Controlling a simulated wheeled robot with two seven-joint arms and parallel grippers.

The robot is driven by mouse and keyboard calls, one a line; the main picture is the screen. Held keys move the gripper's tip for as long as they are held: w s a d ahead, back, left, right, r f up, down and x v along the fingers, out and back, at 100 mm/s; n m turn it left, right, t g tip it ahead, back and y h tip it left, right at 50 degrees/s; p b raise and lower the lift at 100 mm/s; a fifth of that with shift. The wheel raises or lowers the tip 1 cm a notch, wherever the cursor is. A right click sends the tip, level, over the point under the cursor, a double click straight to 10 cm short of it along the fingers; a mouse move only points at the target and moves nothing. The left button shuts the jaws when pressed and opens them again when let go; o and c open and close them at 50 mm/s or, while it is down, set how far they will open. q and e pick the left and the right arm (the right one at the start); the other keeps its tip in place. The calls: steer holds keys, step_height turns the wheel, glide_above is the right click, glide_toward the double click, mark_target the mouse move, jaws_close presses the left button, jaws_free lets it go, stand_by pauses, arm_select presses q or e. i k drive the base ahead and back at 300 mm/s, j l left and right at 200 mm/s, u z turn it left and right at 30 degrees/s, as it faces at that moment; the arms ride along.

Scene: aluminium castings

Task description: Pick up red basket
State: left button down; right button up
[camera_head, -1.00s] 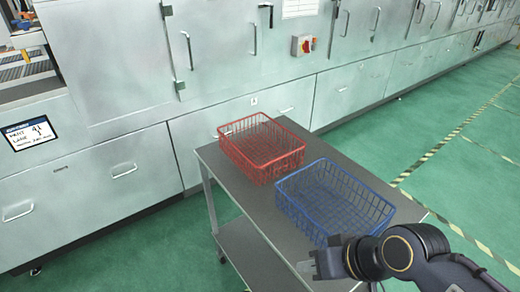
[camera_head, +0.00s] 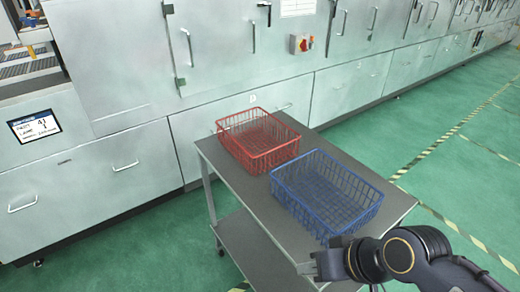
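The red basket (camera_head: 262,160) is an open wire basket that stands upright on the far left part of a grey cart top (camera_head: 229,178). It looks empty. A blue wire basket (camera_head: 327,200) stands beside it, nearer and to the right. My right gripper (camera_head: 312,268) is at the near edge of the cart, close to the blue basket and well apart from the red one. No object shows in it, and its finger gap is too small to judge. My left gripper is not in view.
Large grey machine cabinets (camera_head: 120,150) with handles stand behind the cart. The cart has a lower shelf (camera_head: 245,250). Green floor (camera_head: 440,130) with striped tape lies free to the right. A small screen (camera_head: 35,126) is on the left cabinet.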

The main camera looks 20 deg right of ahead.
mark_target(233, 141)
steer(key=k+z, duration=0.15)
steer(key=z, duration=0.25)
steer(key=k+z, duration=0.15)
steer(key=z, duration=0.2)
steer(key=k+l+z, duration=0.15)
steer(key=z, duration=0.25)
steer(key=i+j, duration=0.2)
steer(key=i+j+z, duration=0.1)
steer(key=j, duration=0.35)
steer(key=i+j+z, duration=0.1)
steer(key=i+j, duration=0.3)
steer(key=j, duration=0.25)
steer(key=i+j+z, duration=0.1)
steer(key=j, duration=0.25)
steer(key=i+j, duration=0.2)
steer(key=j, duration=0.15)
steer(key=i+j, duration=0.15)
steer(key=j, duration=0.2)
steer(key=i+j, duration=0.15)
steer(key=j, duration=0.2)
steer(key=i+j, duration=0.15)
steer(key=j, duration=0.2)
steer(key=i+j, duration=0.15)
steer(key=j, duration=0.25)
steer(key=i+j, duration=0.15)
steer(key=j, duration=0.2)
steer(key=z, duration=0.05)
